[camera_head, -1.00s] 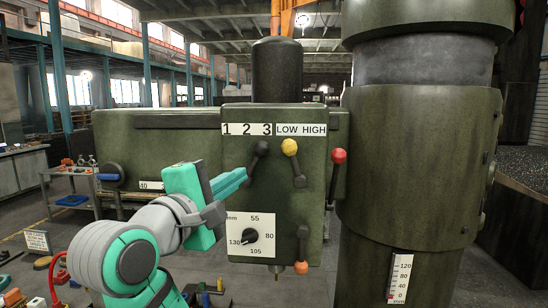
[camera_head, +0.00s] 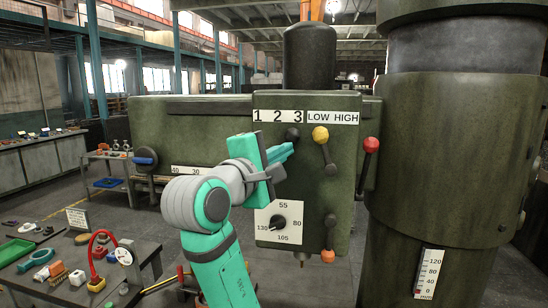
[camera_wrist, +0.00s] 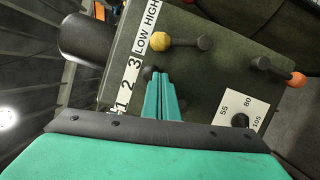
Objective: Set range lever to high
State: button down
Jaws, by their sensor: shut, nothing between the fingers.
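The range lever has a yellow knob (camera_head: 320,134) at its top, under the LOW HIGH label (camera_head: 333,117), nearer the LOW side. Its dark arm runs down to a hub at lower right. In the wrist view the yellow knob (camera_wrist: 160,41) also sits beside LOW. My gripper (camera_head: 289,150) is shut and empty, in front of the panel, left of the yellow knob and near the black-knobbed lever (camera_head: 292,134) under the 1 2 3 label. In the wrist view the black knob (camera_wrist: 150,73) is just beyond my fingertips (camera_wrist: 162,75); contact cannot be told.
A red-knobbed lever (camera_head: 371,146) is on the right side of the head. An orange-knobbed lever (camera_head: 328,256) and a dial (camera_head: 279,222) are lower down. The thick column (camera_head: 440,160) stands at right. A cluttered table (camera_head: 145,250) is at lower left.

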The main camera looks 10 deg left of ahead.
aim_at(325, 152)
jog(key=shift+w+d+r, duration=0.25)
jog(key=shift+w+d, duration=0.85)
jog(key=shift+w+d+r, duration=0.2)
jog(key=shift+w+d, duration=0.85)
jog(key=shift+d, duration=0.05)
